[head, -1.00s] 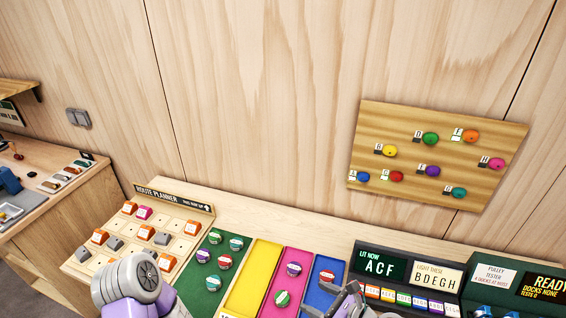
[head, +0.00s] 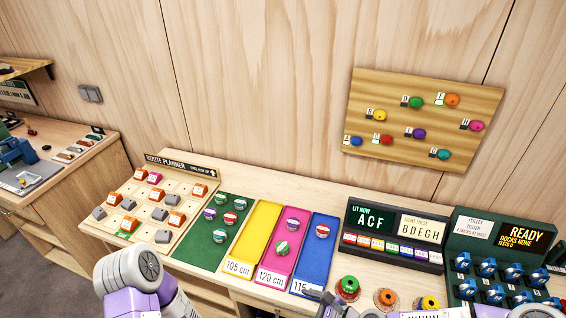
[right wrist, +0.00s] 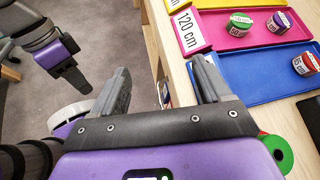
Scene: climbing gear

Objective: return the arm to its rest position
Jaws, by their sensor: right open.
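My right gripper (head: 325,302) shows at the bottom of the head view, near the table's front edge by the blue tray (head: 312,262). In the right wrist view my right gripper (right wrist: 161,82) has its two dark fingers wide apart with nothing between them, over the table edge and the floor. My left arm (head: 132,275) is at the bottom left of the head view, its gripper out of that picture. A purple arm end with a dark tip, which looks like my left gripper (right wrist: 72,72), is at the upper left of the right wrist view; its jaws are unclear.
The table holds a route planner board (head: 150,208), a green mat (head: 205,247), yellow (head: 255,237) and pink (head: 270,262) trays, a lit sign panel (head: 395,237) and a pulley tester (head: 490,255). Coloured round pieces (head: 348,287) lie near the front edge. Open floor (right wrist: 120,35) is left of the table.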

